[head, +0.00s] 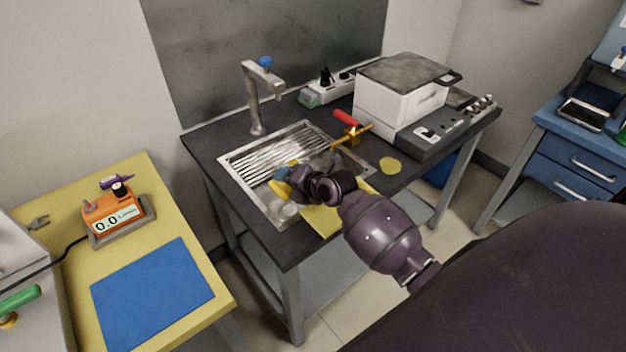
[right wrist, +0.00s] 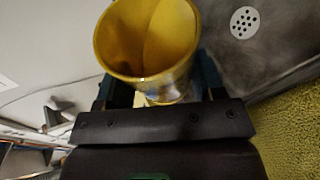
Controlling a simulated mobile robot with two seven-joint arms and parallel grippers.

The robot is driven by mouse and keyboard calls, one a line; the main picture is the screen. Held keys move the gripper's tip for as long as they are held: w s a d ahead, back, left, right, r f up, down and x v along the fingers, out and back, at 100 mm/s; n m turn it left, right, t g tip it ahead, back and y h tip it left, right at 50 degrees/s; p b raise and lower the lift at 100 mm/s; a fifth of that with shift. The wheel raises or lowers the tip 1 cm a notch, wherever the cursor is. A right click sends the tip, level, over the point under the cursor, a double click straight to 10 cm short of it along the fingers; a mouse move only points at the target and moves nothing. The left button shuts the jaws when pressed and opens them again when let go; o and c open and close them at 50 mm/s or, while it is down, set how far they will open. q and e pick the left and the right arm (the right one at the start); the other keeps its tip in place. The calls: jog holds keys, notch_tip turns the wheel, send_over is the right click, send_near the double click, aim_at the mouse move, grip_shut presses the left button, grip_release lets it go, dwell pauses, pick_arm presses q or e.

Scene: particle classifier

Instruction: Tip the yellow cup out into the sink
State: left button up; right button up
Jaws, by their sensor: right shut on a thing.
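The sink (head: 310,126) is a metal basin with a ribbed draining part, set in the dark counter. My right arm reaches over it from the right. My right gripper (head: 285,178) is above the basin, mostly hidden behind its own wrist. In the right wrist view this gripper (right wrist: 158,88) is shut on the yellow cup (right wrist: 148,40). The cup's open mouth shows there, and its lower part is between the jaws. In the head view only bits of yellow show by the gripper, so the cup's tilt and contents cannot be told. My left gripper is out of view.
A tap (head: 254,100) stands behind the sink. A yellow mat (head: 322,221) lies at the sink's front edge. A red-handled valve (head: 348,122) and a white box device (head: 395,95) stand to the right. The drain (right wrist: 244,22) shows in the right wrist view.

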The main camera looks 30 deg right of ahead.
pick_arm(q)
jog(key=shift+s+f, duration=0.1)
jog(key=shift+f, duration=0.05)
pick_arm(e)
jog(key=shift+d+r+m+y, duration=0.1)
jog(key=shift+r+m+y, duration=0.4)
jog(key=shift+y, duration=0.1)
dwell(0.6)
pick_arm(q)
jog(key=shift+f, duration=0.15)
pick_arm(e)
jog(key=shift+d, duration=0.2)
pick_arm(q)
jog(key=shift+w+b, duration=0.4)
jog(key=shift+b, duration=0.15)
pick_arm(e)
jog(key=shift+d+r+m, duration=0.15)
jog(key=shift+d+m, duration=0.1)
jog(key=shift+m, duration=0.05)
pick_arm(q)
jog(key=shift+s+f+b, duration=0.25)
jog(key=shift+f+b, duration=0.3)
pick_arm(e)
jog(key=shift+d+r+m+y, duration=0.3)
jog(key=shift+d+m+y, duration=0.1)
jog(key=shift+y, duration=0.2)
